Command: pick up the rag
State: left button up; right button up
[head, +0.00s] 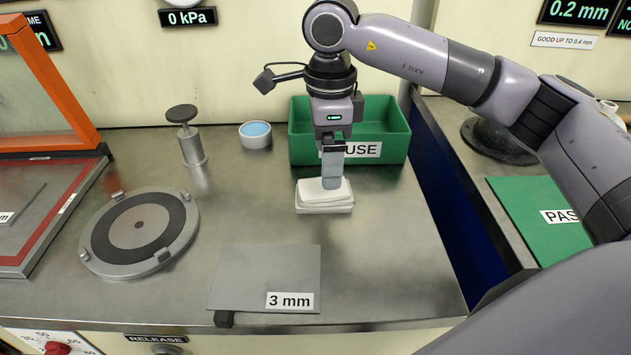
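The rag (324,204) looks like a white folded cloth, lying on the grey metal bench in front of the green bin. My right gripper (332,184) points straight down over it, with its fingertips at the top of the cloth. The fingers are seen nearly in line, so the gap between them is hidden, and I cannot tell whether they grip the cloth. The rag appears to rest on the bench. My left gripper is not in view.
The green bin (301,148), its label partly covered by my gripper, stands right behind the rag. A small blue-filled dish (255,135) and a metal plunger stand (190,143) are to its left. A round fixture (100,240) and a 3 mm plate (255,270) lie nearer. A gap separates the right bench.

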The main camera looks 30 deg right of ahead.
jog(key=f, duration=0.6)
jog(key=shift+d+f, duration=0.25)
jog(key=shift+d, duration=0.1)
jog(key=c, duration=1.1)
jog(key=shift+c, duration=0.3)
jog(key=shift+r, duration=0.1)
notch_tip(320, 180, up, 20)
jog(key=p, duration=0.2)
